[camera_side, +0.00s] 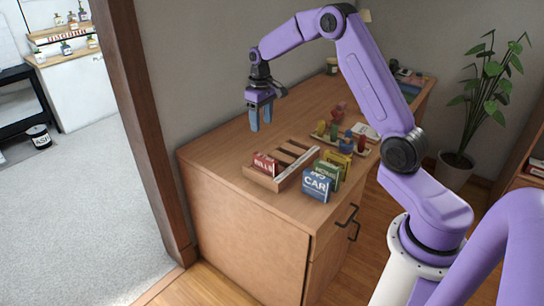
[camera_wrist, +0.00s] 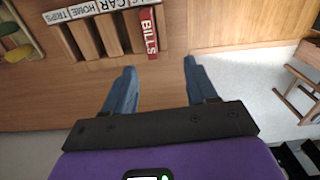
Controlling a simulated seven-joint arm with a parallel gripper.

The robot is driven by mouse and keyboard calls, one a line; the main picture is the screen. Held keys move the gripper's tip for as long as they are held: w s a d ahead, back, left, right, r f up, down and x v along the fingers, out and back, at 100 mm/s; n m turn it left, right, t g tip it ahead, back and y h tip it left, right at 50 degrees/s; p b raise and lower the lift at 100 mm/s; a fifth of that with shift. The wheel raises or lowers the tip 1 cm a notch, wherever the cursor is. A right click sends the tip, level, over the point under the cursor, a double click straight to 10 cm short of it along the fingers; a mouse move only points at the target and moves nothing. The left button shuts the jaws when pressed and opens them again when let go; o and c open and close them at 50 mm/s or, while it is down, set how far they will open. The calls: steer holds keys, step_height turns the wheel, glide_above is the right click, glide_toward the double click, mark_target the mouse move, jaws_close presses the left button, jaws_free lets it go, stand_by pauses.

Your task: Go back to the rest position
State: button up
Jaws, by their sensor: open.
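My gripper (camera_side: 260,116) is open and empty, its blue fingers pointing down above the left part of the wooden cabinet top (camera_side: 215,150). In the wrist view my gripper (camera_wrist: 157,85) has its two fingers spread apart with only bare wood between them. A wooden sorter tray (camera_side: 288,181) lies on the cabinet top, to the right of and below the gripper in the side view. A red BILLS block (camera_side: 264,165) sits in the tray's left slot; it also shows in the wrist view (camera_wrist: 149,34). The tray's other slots look empty.
A blue CAR box (camera_side: 317,185) and a green box (camera_side: 328,172) stand right of the tray. Several small coloured items (camera_side: 345,140) stand on a board farther back. A plant (camera_side: 487,85) stands beyond the cabinet. A wooden post (camera_side: 140,120) rises at its left.

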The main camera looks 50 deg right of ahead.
steer(key=s+a+r+n, duration=0.3)
steer(key=s+a, duration=0.5)
steer(key=a, duration=0.1)
steer(key=s+a+r+n, duration=0.3)
steer(key=s+a, duration=0.5)
steer(key=a, duration=0.2)
steer(key=s+n, duration=0.6)
steer(key=s, duration=1.6)
steer(key=shift+s+d+f, duration=0.2)
steer(key=shift+s+d, duration=0.05)
steer(key=shift+s, duration=0.05)
